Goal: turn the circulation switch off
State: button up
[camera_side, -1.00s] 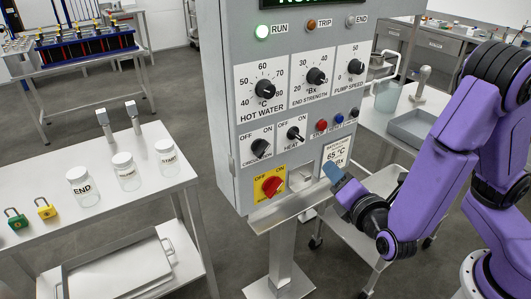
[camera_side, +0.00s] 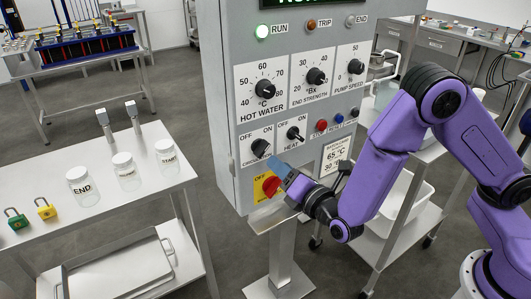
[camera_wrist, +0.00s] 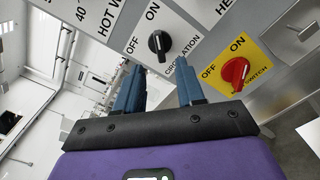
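The circulation switch is a black knob (camera_side: 260,147) on a white plate marked OFF and ON, on the grey control panel. In the wrist view the knob (camera_wrist: 160,43) lies just beyond the fingertips, in line with the gap between them; its handle's exact setting is hard to tell. My gripper (camera_side: 277,166) has blue fingers and is just below and right of the knob in the side view. In the wrist view my gripper (camera_wrist: 160,75) is open, with nothing between its fingers. It appears apart from the knob.
The red main switch (camera_wrist: 234,72) on its yellow plate is close to the right finger, and my gripper partly covers that plate in the side view. The heat knob (camera_side: 295,133) is right of the circulation knob. A table with jars (camera_side: 82,188) stands left.

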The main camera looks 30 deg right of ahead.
aim_at(264, 152)
jog(key=w, duration=0.7)
jog(key=shift+w, duration=0.15)
grip_shut()
